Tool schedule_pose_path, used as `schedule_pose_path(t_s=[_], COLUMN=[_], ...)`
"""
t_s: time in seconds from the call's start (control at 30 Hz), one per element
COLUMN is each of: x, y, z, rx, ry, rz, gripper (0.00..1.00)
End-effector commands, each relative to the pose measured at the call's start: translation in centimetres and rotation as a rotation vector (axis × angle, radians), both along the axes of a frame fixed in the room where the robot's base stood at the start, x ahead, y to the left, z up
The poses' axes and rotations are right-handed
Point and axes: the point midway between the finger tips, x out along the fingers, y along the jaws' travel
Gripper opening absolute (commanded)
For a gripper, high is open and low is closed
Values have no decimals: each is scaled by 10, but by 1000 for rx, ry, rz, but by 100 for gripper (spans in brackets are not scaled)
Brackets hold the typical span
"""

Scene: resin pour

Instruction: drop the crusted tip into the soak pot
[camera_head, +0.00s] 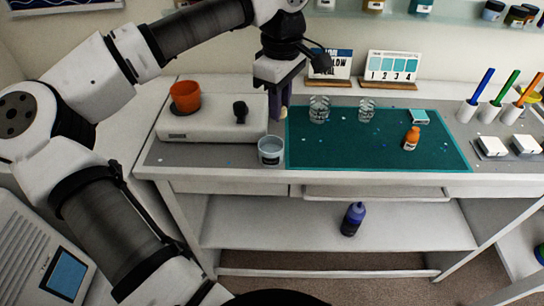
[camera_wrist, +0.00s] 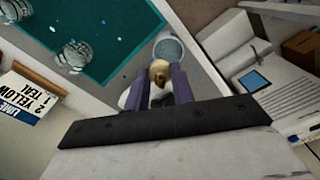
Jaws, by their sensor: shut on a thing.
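My gripper (camera_head: 283,104) points down above the back of the bench, near the left edge of the teal mat. It is shut on the crusted tip (camera_head: 284,112), a small tan piece poking out below the fingers. In the wrist view the tip (camera_wrist: 159,72) shows pale with a brown end between the two purple fingers. The soak pot (camera_head: 271,158), a grey round pot with pale bluish contents, stands at the bench's front, left of the mat. In the wrist view the pot (camera_wrist: 168,46) shows just beyond the tip, which partly overlaps its near rim.
A white device (camera_head: 212,122) with an orange cup (camera_head: 185,95) stands left of the pot. The teal mat (camera_head: 350,150) carries two clear cups (camera_head: 319,108) and an orange bottle (camera_head: 411,138). Number cards (camera_head: 390,68) stand behind. Coloured sticks stand at the right.

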Motion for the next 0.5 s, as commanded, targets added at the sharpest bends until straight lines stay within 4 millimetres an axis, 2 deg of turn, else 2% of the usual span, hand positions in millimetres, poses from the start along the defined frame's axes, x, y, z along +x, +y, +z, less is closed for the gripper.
schedule_pose_path(t_s=[0.03,0.2,0.5], x=[0,0,0], y=[0,0,0], z=[-12,-28,-31], rx=[0,1,1], ry=[1,0,0], rz=[0,1,0], gripper=[4,4,4])
